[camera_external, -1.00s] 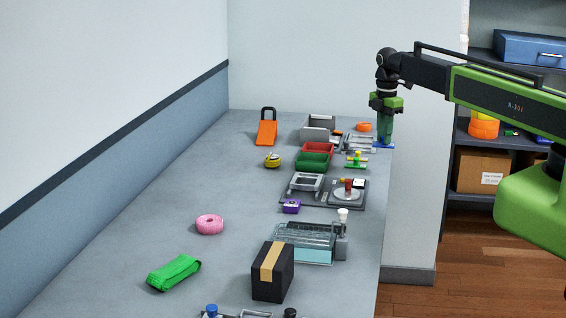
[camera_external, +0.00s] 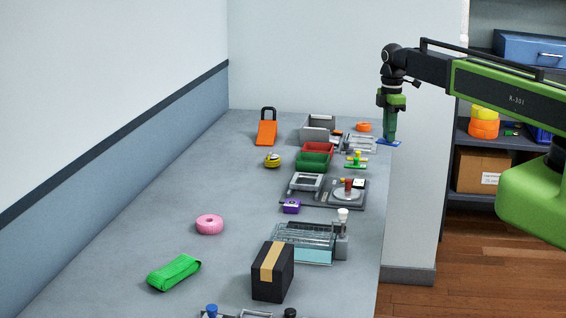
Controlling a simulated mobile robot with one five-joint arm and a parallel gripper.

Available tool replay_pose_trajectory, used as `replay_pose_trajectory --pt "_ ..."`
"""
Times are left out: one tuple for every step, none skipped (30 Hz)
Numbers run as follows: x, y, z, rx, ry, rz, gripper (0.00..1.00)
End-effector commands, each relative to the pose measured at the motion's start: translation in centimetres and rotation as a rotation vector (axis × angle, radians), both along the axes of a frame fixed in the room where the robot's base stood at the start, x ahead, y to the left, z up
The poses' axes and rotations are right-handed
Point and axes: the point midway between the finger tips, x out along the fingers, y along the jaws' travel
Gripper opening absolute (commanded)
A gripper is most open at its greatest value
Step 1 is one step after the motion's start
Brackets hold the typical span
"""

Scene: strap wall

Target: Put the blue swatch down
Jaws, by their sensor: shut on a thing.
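My gripper (camera_external: 389,138) points straight down at the far right edge of the grey bench. It is shut on the blue swatch (camera_external: 394,143), a small flat blue piece at its fingertips. The swatch shows at the bench's right edge and partly past it in the picture. Whether it touches the bench top or hangs just above or beyond it, I cannot tell. The fingers hide part of the swatch.
The bench's (camera_external: 165,205) left part is mostly clear. Shelves stand at right.

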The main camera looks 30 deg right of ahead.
Motion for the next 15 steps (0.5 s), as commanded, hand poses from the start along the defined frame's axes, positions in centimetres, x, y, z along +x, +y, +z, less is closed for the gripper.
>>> replay_pose_trajectory --pt "-0.3 1.3 0.1 0.000 0.000 -0.007 0.00" --pt "-0.4 2.2 0.1 0.000 0.000 -0.012 0.00" --pt "-0.5 3.3 0.2 0.000 0.000 -0.019 0.00" --pt "-0.6 4.3 0.2 0.000 0.000 -0.020 0.00" --pt "-0.8 5.2 0.2 0.000 0.000 -0.023 0.00" --pt "-1.0 6.8 0.3 0.000 0.000 -0.020 0.00" --pt "-1.2 7.9 0.3 0.000 0.000 -0.020 0.00" --pt "-1.5 9.3 0.4 0.000 0.000 -0.015 0.00" --pt "-1.9 11.1 0.5 0.000 0.000 -0.006 0.00" --pt "-2.2 12.5 0.5 0.000 0.000 0.001 0.00" --pt "-2.6 14.2 0.6 0.000 0.000 0.013 0.00" --pt "-3.2 16.4 0.7 0.000 0.000 0.034 0.00" --pt "-3.7 18.1 0.7 0.000 0.000 0.052 0.00" --pt "-4.3 19.9 0.8 0.000 0.000 0.073 0.00" --pt "-5.1 22.1 0.9 0.000 0.000 0.107 0.00"
